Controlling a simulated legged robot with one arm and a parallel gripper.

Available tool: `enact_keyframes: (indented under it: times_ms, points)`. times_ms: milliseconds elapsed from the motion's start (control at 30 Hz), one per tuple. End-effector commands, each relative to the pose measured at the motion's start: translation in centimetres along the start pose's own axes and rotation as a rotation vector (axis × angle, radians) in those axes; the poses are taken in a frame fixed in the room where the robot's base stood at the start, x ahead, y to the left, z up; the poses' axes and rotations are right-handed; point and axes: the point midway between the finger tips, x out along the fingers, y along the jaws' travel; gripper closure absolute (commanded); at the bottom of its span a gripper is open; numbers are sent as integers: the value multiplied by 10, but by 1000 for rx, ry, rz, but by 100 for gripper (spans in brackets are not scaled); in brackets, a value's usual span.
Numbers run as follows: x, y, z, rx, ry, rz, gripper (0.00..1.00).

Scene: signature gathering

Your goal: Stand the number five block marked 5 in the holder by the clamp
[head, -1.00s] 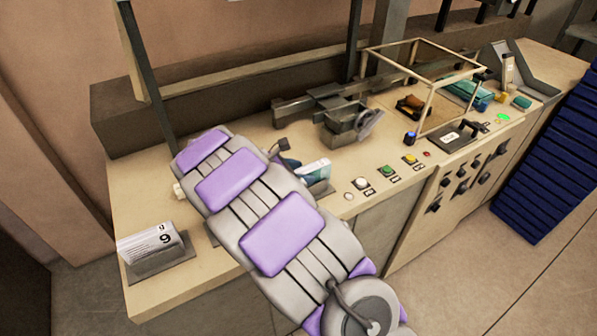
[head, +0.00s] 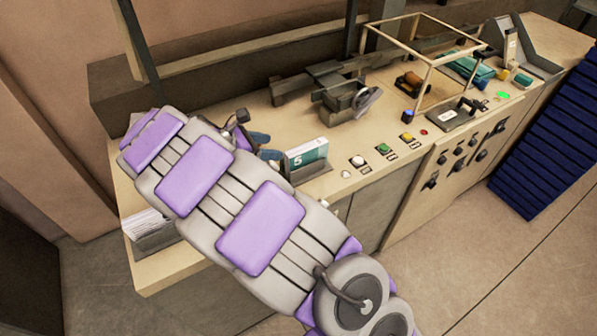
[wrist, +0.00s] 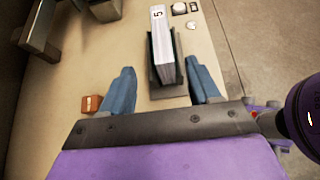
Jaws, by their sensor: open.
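The number five block (head: 307,154), teal and white with a 5 on its face, stands upright in a dark holder (head: 312,171) on the bench, in front of the clamp (head: 345,97). In the wrist view the block (wrist: 162,48) sits in its holder (wrist: 168,92) with its pages edge-up. My gripper (head: 264,147) is open, left of the block in the head view. In the wrist view its blue fingers (wrist: 163,78) are spread on either side of the holder, with gaps to both sides of it. Neither finger appears to touch the block.
Another holder with a paper block (head: 148,228) stands at the bench's left end, partly behind my arm. Buttons (head: 384,149) line the front edge right of the block. A frame (head: 432,62) stands farther right. A small orange-brown box (wrist: 91,103) lies left of my gripper.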

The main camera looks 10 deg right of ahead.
Motion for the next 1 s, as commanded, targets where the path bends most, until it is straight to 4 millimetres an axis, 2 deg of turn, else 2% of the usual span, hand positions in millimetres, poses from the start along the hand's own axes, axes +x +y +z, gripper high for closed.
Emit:
enact_keyframes:
  times_ms: [167,267,333,500,633,800,1000]
  points:
    - [-1,-2,1,12,2,-8,38]
    - [4,-16,12,69,21,-40,38]
    - [11,-35,28,147,48,-82,38]
    - [30,-101,63,403,141,-218,38]
    - [38,-154,79,603,214,-331,38]
    - [36,-220,83,856,304,-481,38]
    - [19,-291,69,1130,403,-666,38]
